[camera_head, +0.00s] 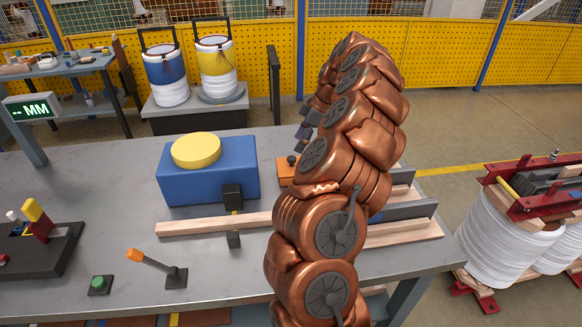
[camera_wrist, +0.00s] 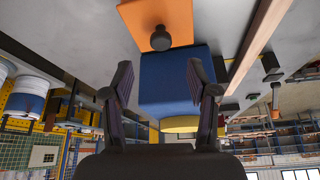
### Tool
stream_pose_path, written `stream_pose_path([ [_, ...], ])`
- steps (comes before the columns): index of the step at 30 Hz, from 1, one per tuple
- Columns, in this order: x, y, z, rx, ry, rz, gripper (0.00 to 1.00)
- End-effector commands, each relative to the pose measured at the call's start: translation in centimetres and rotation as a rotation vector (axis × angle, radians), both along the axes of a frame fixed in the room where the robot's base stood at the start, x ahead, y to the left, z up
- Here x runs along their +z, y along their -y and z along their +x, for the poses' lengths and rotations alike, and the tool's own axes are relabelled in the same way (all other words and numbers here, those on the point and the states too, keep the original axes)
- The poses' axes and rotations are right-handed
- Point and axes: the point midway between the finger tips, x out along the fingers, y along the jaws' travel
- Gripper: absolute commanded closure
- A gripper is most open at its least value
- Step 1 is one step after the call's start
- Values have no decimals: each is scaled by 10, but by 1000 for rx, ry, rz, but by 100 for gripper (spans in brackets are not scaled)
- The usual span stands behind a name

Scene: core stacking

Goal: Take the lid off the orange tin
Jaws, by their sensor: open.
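The orange tin (camera_head: 284,175) stands on the grey table just right of the blue box, and my arm hides much of it in the head view. Its orange lid (camera_wrist: 178,20) with a dark round knob (camera_wrist: 160,40) shows at the top of the wrist view. The seam between lid and tin cannot be made out. My gripper (camera_wrist: 160,72) is open and empty, its two dark fingers spread apart. The knob lies beyond the fingertips, roughly centred between them and not touched. In the head view the gripper is mostly hidden behind my arm.
A blue box (camera_head: 207,178) with a round yellow top (camera_head: 196,150) is close beside the tin. A wooden rail (camera_head: 212,224) with dark clamps runs in front. A lever (camera_head: 155,262) and green button (camera_head: 98,283) stand near the front. The table's back left is clear.

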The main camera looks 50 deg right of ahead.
Motion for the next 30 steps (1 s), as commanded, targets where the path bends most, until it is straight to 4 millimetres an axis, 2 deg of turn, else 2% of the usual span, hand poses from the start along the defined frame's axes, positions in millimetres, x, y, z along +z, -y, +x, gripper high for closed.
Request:
stream_pose_path([
  [16, -34, -10, 10, 0, 0, 0, 41],
  [24, -68, -20, 19, 1, -3, 2, 41],
  [30, -72, -20, 20, -1, 0, -1, 41],
])
